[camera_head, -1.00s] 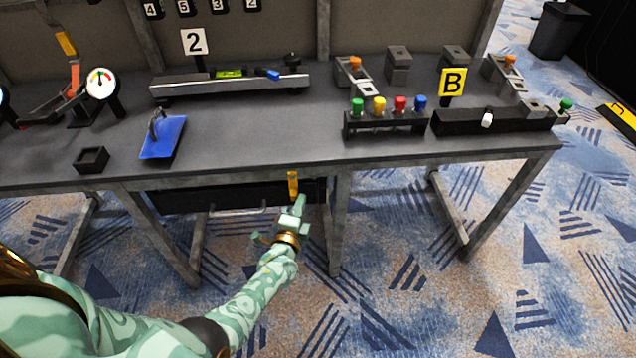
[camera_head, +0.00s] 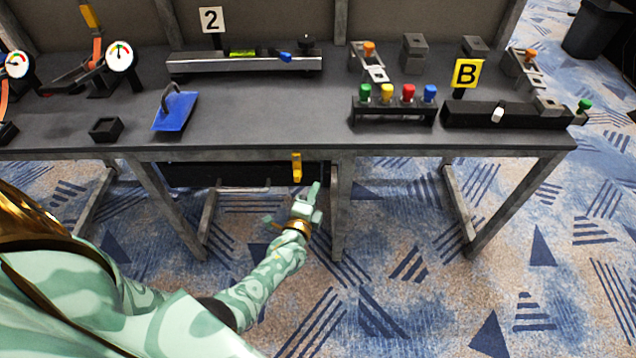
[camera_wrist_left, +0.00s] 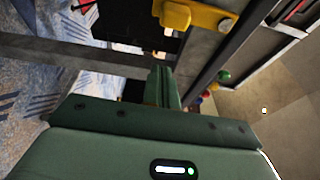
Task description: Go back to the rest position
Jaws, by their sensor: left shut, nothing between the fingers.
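My left gripper (camera_head: 314,189) is pale green and hangs below the front edge of the grey table (camera_head: 260,120), in front of the dark drawer (camera_head: 225,174). Its fingers are shut and hold nothing. A yellow handle (camera_head: 297,168) sits at the table's front just above and left of the fingertips. In the left wrist view the closed fingers (camera_wrist_left: 163,85) point towards the table's underside, with the yellow part (camera_wrist_left: 205,16) beyond them. I cannot tell whether the fingertips touch anything. My right gripper is in neither view.
On the table are a blue plate with a handle (camera_head: 175,112), a small black box (camera_head: 106,128), a rack of coloured knobs (camera_head: 395,112), a long rail (camera_head: 245,64) and gauges (camera_head: 121,56). Table legs (camera_head: 343,215) stand near my arm. The carpet to the right is open.

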